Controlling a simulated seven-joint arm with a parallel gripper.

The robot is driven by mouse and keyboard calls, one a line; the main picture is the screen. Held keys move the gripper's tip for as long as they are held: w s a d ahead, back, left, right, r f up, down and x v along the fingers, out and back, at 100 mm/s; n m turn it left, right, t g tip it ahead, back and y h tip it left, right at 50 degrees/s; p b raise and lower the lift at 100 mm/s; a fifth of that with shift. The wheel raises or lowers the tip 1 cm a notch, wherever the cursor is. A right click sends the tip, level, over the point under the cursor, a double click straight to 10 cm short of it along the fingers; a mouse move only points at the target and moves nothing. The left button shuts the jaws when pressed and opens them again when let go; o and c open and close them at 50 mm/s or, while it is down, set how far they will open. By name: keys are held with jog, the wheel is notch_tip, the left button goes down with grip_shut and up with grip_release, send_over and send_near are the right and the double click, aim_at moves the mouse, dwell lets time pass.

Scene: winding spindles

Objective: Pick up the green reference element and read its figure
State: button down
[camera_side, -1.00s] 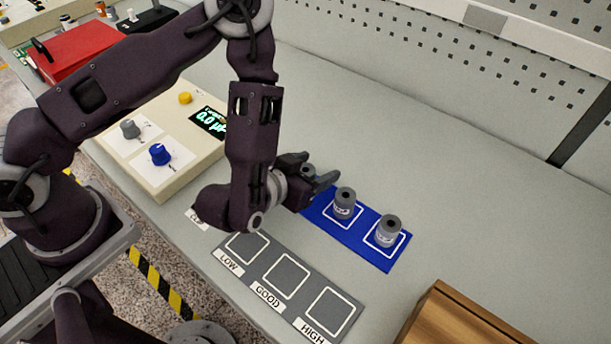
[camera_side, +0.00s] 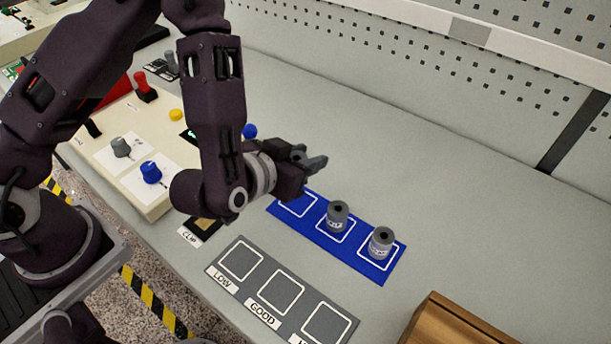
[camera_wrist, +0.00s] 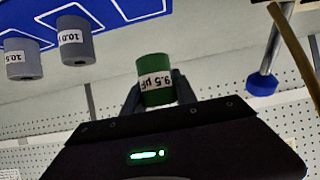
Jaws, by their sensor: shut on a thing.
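The green reference element (camera_wrist: 154,82) is between my gripper's fingers (camera_wrist: 158,95) in the wrist view. Its white label is upside down there and appears to read 9.5 µF. In the side view my gripper (camera_side: 312,162) is above the left end of the blue mat (camera_side: 335,246), and the green element is hidden from sight. Two grey spindles stand on the mat's middle (camera_side: 337,217) and right (camera_side: 381,243) squares. The left square (camera_side: 297,204) looks empty.
A grey board (camera_side: 262,285) with LOW and GOOD squares lies in front, its visible squares empty. A cream meter box (camera_side: 130,165) with knobs stands at left; its display is mostly covered by my arm. A wooden box (camera_side: 455,322) is at front right. The bench behind the mat is clear.

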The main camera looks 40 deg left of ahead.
notch_tip(320, 180, up, 3)
jog(key=shift+r, duration=0.1)
dwell(0.8)
jog(key=w+a+r+n+y, duration=0.3)
jog(key=a+r, duration=0.5)
jog(key=a, duration=0.2)
jog(key=s+d+n+g+h, duration=0.1)
jog(key=s+d+n+g, duration=0.2)
jog(key=s+d, duration=0.7)
jog(key=s+d+n+g+h, duration=0.1)
jog(key=s+d+n+g, duration=0.2)
jog(key=s+d+g, duration=0.5)
jog(key=s+d, duration=0.2)
jog(key=s, duration=0.4)
jog(key=shift+s+f+n+h, duration=0.3)
jog(key=shift+s+h, duration=0.05)
jog(key=shift+h, duration=0.05)
